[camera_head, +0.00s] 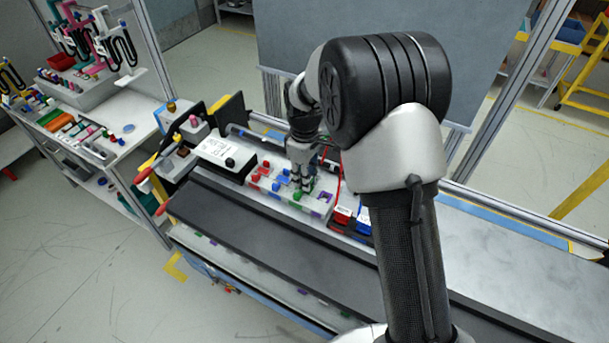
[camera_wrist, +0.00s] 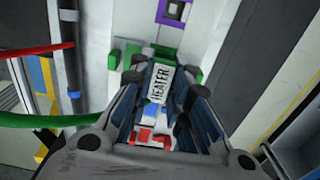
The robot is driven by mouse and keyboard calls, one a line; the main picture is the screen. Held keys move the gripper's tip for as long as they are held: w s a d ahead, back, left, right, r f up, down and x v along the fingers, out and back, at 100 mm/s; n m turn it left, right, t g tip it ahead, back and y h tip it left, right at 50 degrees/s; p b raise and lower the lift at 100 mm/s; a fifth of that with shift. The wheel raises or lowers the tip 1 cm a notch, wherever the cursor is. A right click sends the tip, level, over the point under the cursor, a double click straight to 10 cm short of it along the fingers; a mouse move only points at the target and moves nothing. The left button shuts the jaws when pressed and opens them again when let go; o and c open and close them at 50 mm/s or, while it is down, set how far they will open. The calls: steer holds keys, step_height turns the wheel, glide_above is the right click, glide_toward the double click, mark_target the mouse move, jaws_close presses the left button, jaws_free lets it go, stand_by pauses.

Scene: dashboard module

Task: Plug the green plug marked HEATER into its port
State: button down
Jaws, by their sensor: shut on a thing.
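My gripper (camera_wrist: 162,82) is shut on the green HEATER plug, whose white label (camera_wrist: 161,84) shows between the fingers in the wrist view. Green surfaces show just beyond and beside the fingertips; green port parts (camera_wrist: 114,60) stand out to the left. I cannot tell how deep the plug sits in the port, as the fingers hide the contact. A green cable (camera_wrist: 50,120) runs off to the left. In the head view, my gripper (camera_head: 300,178) is low over the green area of the light grey module (camera_head: 262,183), and the plug itself is hard to make out.
A purple port (camera_wrist: 172,12) lies beyond the green one. Red and blue parts show on the module behind my fingers. A red cable (camera_wrist: 38,50) crosses at the left. Red and blue boxes (camera_head: 343,213) stand right of the module, and a white-topped box (camera_head: 227,152) stands left.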

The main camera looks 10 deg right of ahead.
steer(key=shift+f, duration=0.25)
steer(key=c, duration=1.4)
jaws_free()
steer(key=shift+c, duration=0.2)
steer(key=shift+r, duration=0.1)
step_height(320, 180, up, 12)
